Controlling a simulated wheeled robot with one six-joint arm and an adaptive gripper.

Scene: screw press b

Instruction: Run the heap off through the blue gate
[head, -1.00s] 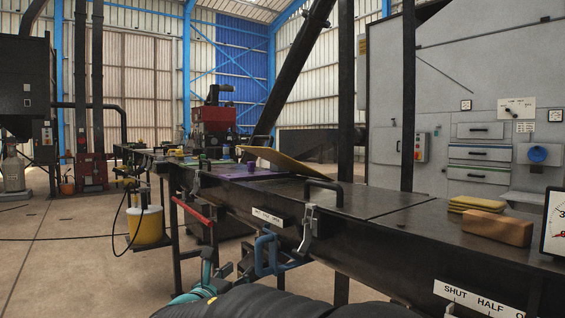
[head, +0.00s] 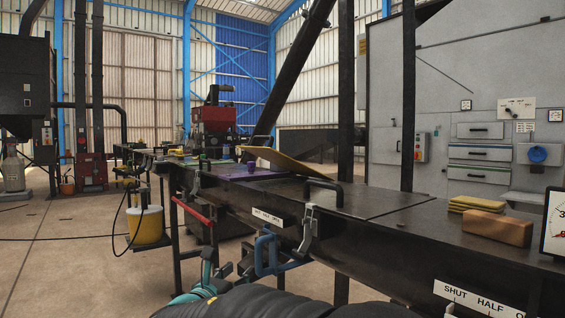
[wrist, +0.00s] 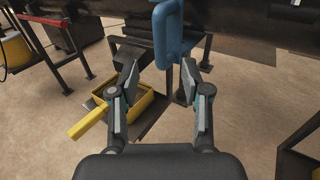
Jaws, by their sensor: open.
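The blue gate handle (head: 267,253) hangs on the front side of the long dark trough (head: 370,235), below a small SHUT-HALF-OPEN label (head: 267,217). In the wrist view the blue handle (wrist: 172,38) is at top centre. My gripper (wrist: 160,72) is open and empty, its two fingers pointing at the handle, one on either side of its lower end in the picture. I cannot tell whether they touch it. No heap can be made out; the inside of the trough is hidden by its top plates.
A red handle (head: 193,208) sits farther along the trough. Below the gripper is a yellow open bin (wrist: 143,104). A tan block (head: 497,227) and yellow cloths (head: 476,203) lie on top.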

